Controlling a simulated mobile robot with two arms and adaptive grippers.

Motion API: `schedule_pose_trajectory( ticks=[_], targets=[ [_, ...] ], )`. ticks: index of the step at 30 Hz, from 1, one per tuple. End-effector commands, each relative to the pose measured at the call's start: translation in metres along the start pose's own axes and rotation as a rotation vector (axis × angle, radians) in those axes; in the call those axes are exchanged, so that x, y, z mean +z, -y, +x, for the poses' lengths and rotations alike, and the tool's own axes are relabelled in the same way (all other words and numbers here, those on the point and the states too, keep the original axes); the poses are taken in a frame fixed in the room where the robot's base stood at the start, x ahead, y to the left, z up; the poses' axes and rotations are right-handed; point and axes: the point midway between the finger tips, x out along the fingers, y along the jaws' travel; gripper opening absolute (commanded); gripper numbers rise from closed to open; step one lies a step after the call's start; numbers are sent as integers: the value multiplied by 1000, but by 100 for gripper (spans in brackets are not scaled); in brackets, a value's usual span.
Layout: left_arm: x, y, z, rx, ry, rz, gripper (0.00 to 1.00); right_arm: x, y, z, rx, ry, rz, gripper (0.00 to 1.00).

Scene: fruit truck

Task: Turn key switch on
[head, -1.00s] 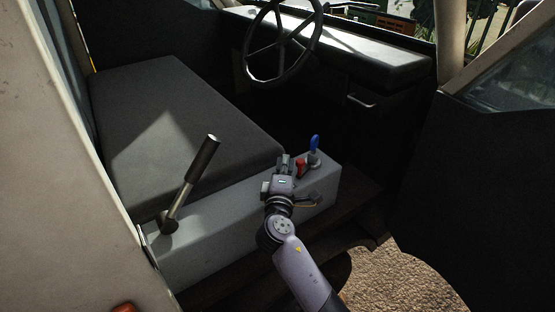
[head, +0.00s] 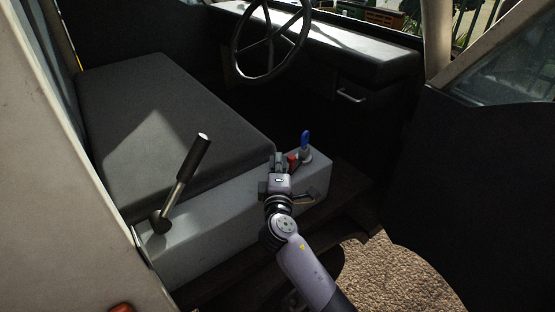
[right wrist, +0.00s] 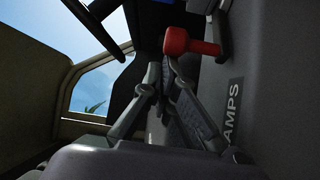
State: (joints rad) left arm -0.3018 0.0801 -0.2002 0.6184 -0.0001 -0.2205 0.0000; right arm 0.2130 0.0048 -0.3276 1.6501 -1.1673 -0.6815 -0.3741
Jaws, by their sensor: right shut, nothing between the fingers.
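A red handle (head: 293,162) and a blue handle (head: 306,140) stand at the far end of the grey console beside the seat. I cannot tell from a label which one is the key switch. My right gripper (head: 279,160) is shut and empty, just left of the red handle. A bit of blue (right wrist: 165,1) shows at the top edge there. My left gripper is not in view.
The dark seat (head: 170,130) lies to the left. The steering wheel (head: 268,42) and dashboard (head: 345,50) are beyond. The dark door (head: 475,190) stands at right.

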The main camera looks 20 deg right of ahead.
Motion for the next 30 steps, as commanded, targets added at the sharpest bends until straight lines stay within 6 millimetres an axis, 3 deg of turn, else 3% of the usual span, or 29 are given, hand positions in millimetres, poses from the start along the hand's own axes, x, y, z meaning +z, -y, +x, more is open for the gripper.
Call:
schedule_pose_trajectory(
  ticks=[17, 30],
  targets=[
    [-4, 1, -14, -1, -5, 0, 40, 9, -2, -6, -4, -82, -1, 0],
    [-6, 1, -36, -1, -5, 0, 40, 27, -4, -17, -15, -272, 0, 0]
  ],
)
